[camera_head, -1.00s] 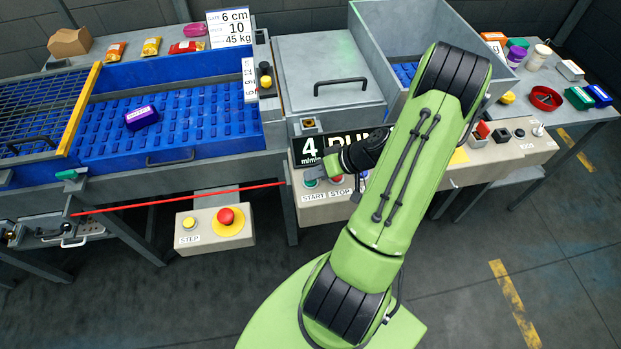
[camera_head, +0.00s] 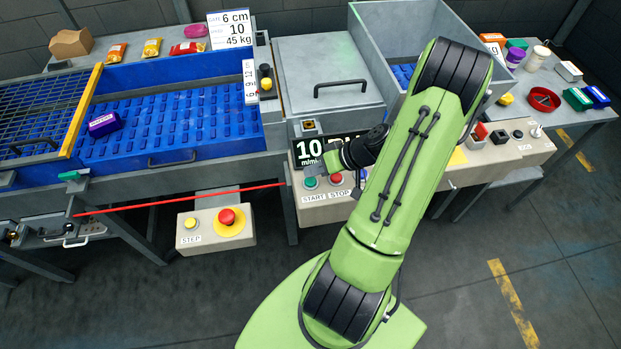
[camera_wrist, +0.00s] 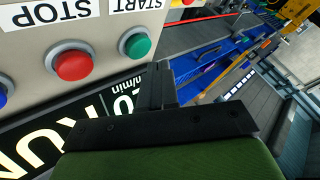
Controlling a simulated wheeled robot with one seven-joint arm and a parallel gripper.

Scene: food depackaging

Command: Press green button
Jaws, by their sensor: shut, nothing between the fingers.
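The green START button (camera_head: 310,182) sits on the beige control panel below the display. It shows uncovered in the wrist view (camera_wrist: 136,43), just beyond my fingertips. The red STOP button (camera_head: 335,179) is beside it on the right; in the wrist view it is the large red cap (camera_wrist: 73,62). My gripper (camera_head: 316,170) is shut and empty, with its fingers close above the green button. In the wrist view a visible gap separates the fingers (camera_wrist: 158,76) from the green cap. Part of the panel is hidden behind my arm.
A purple package (camera_head: 104,124) lies on the blue conveyor (camera_head: 180,128). A STEP box (camera_head: 206,238) with yellow and red buttons hangs lower left. A lidded grey box (camera_head: 325,80) stands behind the panel.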

